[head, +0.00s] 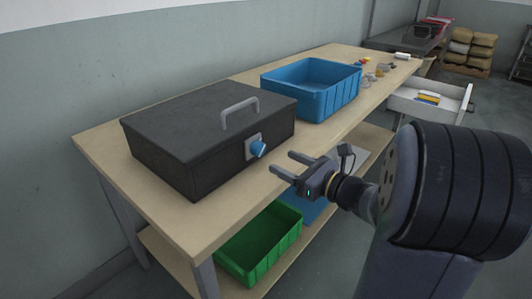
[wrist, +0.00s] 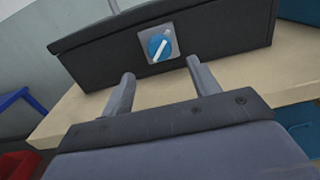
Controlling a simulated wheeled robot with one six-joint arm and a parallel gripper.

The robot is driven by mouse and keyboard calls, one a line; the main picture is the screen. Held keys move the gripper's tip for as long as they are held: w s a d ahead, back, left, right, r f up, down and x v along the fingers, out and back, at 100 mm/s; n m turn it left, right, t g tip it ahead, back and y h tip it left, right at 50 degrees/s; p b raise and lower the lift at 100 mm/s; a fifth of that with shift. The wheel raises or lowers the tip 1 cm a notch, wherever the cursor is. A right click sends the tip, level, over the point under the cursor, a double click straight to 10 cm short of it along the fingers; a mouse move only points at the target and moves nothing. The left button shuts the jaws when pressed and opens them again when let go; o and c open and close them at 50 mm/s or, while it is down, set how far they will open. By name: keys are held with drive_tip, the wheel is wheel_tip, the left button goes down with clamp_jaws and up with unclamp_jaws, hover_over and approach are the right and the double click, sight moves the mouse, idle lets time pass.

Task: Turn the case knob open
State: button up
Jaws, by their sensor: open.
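The case (head: 190,145) is a closed black box with a grey handle on its lid, standing on the wooden table. Its knob (head: 258,149) is blue on a light square plate on the front face. In the wrist view the knob (wrist: 161,46) is a blue disc with a white bar tilted up to the right. My gripper (head: 283,164) is open and empty, in front of the case and apart from the knob. In the wrist view my gripper (wrist: 160,75) has its two fingers pointing toward the case front, with the knob between and beyond their tips.
A blue bin (head: 312,90) stands on the table right of the case. A green bin (head: 262,243) is on the lower shelf. An open drawer (head: 432,103) juts out at the far right. Small items (head: 380,70) lie at the table's far end.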

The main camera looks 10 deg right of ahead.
sight(263, 152)
drive_tip(key=b+x, duration=0.1)
drive_tip(key=x, duration=0.6)
drive_tip(key=c, duration=1)
